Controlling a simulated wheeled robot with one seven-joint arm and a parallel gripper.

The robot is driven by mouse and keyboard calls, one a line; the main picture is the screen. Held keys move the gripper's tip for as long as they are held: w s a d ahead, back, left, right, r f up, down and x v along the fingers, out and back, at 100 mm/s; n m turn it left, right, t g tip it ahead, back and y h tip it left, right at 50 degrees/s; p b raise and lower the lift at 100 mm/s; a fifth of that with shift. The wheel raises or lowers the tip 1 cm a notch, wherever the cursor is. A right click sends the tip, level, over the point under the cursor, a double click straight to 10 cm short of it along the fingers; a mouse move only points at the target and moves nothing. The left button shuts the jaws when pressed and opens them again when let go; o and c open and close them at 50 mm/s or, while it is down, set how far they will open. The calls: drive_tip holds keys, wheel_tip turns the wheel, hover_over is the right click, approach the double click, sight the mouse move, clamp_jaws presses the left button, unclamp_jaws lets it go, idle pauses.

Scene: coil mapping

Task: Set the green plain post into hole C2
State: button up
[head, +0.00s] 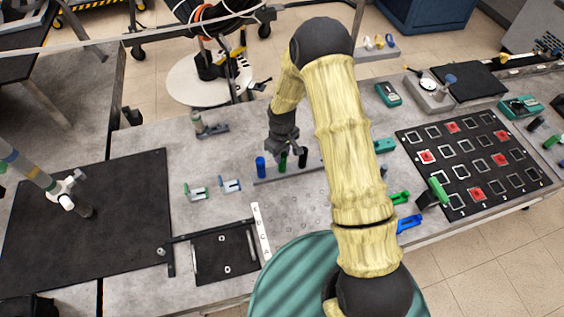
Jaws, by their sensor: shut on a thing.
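The green post (283,163) stands upright at the grey strip (318,170), between a blue post (260,166) and a dark post (302,159). My gripper (283,152) points down over the green post and is shut on its upper end. I cannot tell whether the post's foot still sits in the strip or is slightly raised. A field of small holes (290,214) shows faintly in the grey bench top in front of the strip. Its hole labels are too small to read, so I cannot pick out C2. My arm hides the field's right side.
A white marked strip (261,230) and a small black plate (225,258) lie left of the holes. Green and blue clips (195,191) stand behind them. A black board with square frames (470,160) lies right. A large black mat (110,235) covers the left.

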drive_tip(key=shift+r+p, duration=0.65)
drive_tip(key=shift+r, duration=0.4)
drive_tip(key=shift+r+p, duration=1.05)
drive_tip(key=shift+r, duration=0.7)
drive_tip(key=shift+d+f, duration=0.1)
drive_tip(key=shift+d, duration=0.05)
